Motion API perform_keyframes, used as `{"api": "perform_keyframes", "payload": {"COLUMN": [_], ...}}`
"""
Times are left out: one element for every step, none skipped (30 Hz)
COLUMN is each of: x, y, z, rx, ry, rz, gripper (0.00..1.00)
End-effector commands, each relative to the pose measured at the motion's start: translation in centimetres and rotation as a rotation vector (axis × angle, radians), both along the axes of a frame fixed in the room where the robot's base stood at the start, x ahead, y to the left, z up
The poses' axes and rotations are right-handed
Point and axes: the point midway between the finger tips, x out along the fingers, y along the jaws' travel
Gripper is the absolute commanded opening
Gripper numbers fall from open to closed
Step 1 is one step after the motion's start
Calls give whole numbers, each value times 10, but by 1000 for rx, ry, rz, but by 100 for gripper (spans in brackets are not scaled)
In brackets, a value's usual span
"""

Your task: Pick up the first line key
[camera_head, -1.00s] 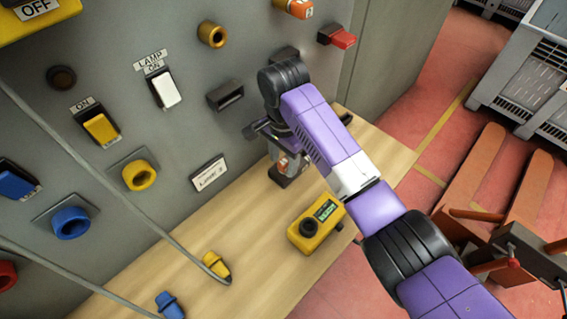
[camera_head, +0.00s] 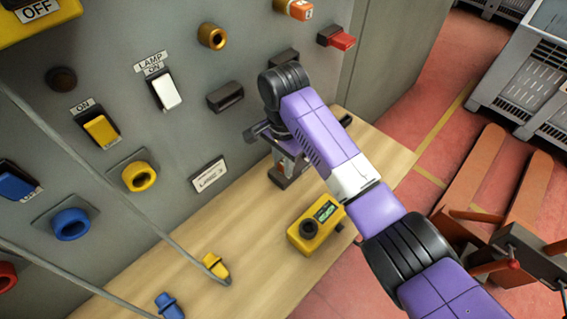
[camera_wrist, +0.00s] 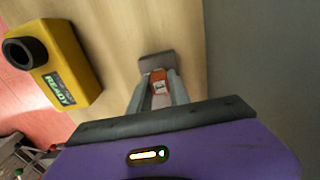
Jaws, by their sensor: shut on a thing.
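The first line key is a small orange-red piece with a white label (camera_wrist: 159,82). In the wrist view it sits between the two grey fingers of my gripper (camera_wrist: 158,92), which are shut on it. A dark grey block (camera_wrist: 156,62) shows just beyond the key, on or close to the wooden bench; I cannot tell whether the key still sits in it. In the head view my gripper (camera_head: 289,170) is low over the bench near the panel, above the dark block (camera_head: 291,179). The key is mostly hidden there by the fingers.
A yellow box with a green "READY" display (camera_head: 316,225) stands on the bench (camera_head: 270,272) next to my arm. Yellow (camera_head: 217,266) and blue (camera_head: 168,305) cable plugs lie further left. The grey panel (camera_head: 190,120) carries switches, sockets and dark key slots.

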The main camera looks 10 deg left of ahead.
Motion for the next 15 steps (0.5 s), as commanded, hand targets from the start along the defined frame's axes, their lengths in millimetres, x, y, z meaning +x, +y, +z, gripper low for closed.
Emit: {"api": "perform_keyframes", "payload": {"x": [1,1,1,1,1,1,1,2,1,1,1,2,2,2,1], "y": [1,1,1,1,1,1,1,1,1,2,2,1,1,1,1], "z": [4,6,10,13,17,22,27,33,41,47,54,67,76,84,93], "rx": [2,3,3,3,3,4,3,4,4,4,4,4,2,2,1], "ry": [-3,-3,-5,-5,-5,-5,-5,-7,-5,-6,-7,-7,-7,-7,-6], "rz": [0,0,0,1,1,1,1,2,1,2,3,2,1,1,1], "gripper": [0,0,0,0,0,0,0,0,0,0,0,0,0,0,0]}}
